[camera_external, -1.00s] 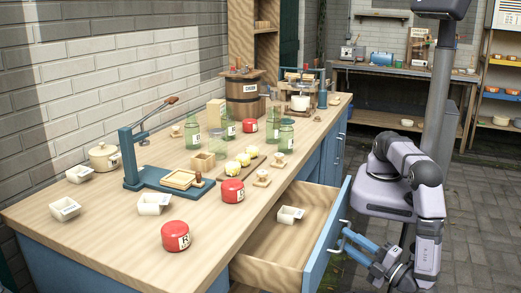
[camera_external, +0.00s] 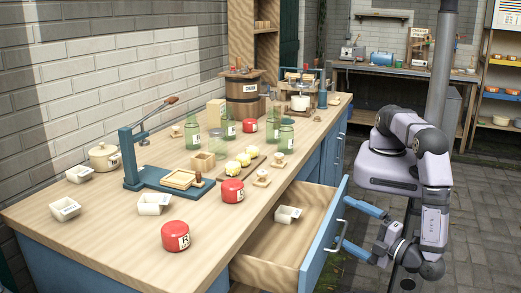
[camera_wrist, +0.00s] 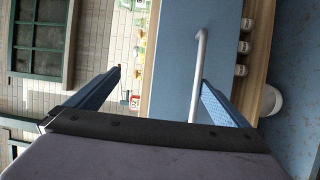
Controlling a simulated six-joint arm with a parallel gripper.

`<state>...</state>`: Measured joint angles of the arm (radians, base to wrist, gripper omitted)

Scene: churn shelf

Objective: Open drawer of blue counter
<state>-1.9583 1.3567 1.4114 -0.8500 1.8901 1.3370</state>
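The blue counter (camera_external: 330,150) has a wooden top, and one drawer (camera_external: 270,255) is pulled well out. A small white cup-like container (camera_external: 288,214) lies inside it. The drawer's blue front carries a pale bar handle (camera_external: 340,236), which also shows in the wrist view (camera_wrist: 197,75). My gripper (camera_external: 347,221) is open just outside the drawer front, its blue fingers spread wide. In the wrist view my gripper (camera_wrist: 160,76) has the handle close to its right finger and the left finger well apart. I cannot tell whether the right finger touches the handle.
The counter top holds red tins (camera_external: 175,236), white cups (camera_external: 155,204), green jars (camera_external: 193,135), a blue-based press (camera_external: 160,180) and a wooden barrel (camera_external: 245,95). Paved floor (camera_external: 475,220) is free to the right. A workbench (camera_external: 410,72) stands at the back.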

